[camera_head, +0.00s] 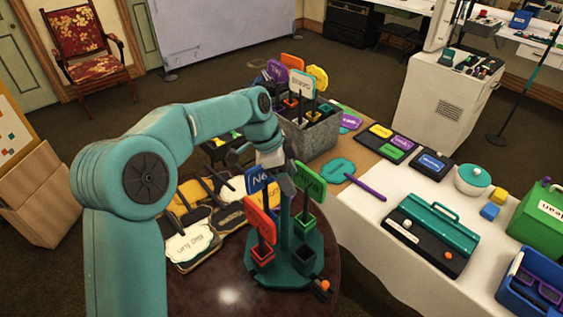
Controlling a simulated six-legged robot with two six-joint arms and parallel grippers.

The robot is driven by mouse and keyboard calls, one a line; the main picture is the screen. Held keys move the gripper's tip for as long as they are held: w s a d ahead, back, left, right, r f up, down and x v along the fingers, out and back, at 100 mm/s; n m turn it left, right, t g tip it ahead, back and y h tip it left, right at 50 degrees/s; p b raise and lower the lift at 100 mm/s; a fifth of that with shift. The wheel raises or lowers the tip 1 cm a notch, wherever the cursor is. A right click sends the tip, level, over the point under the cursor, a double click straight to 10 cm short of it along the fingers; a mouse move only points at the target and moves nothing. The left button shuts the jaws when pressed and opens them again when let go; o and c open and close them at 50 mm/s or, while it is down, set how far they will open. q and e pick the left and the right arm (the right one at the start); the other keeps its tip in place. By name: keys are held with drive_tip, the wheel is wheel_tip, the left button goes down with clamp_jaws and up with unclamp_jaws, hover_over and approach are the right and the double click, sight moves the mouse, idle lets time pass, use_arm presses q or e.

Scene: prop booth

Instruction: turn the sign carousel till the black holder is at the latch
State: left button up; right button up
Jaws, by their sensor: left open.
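The teal sign carousel (285,272) stands on a dark round table, with a central post (285,228). A red holder (263,253) with a red sign (261,219) is at its left, and a green holder (304,222) with a green sign (309,181) at its right. A blue sign (262,186) is behind the post. The black holder (305,261) looks empty and sits at the front right, close to the latch (322,289) with an orange knob; exact alignment is unclear. My left gripper (285,185) is open at the post's top; contact is unclear. My right gripper is out of view.
Flat signs (188,243) lie left of the carousel. A grey metal bin (312,132) of signs stands behind.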

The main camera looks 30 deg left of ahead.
use_arm(q)
drive_tip(key=v, duration=1.6)
drive_tip(key=shift+a+p, duration=0.25)
drive_tip(key=shift+p, duration=0.1)
drive_tip(key=shift+r, duration=0.1)
drive_tip(key=shift+s, duration=0.1)
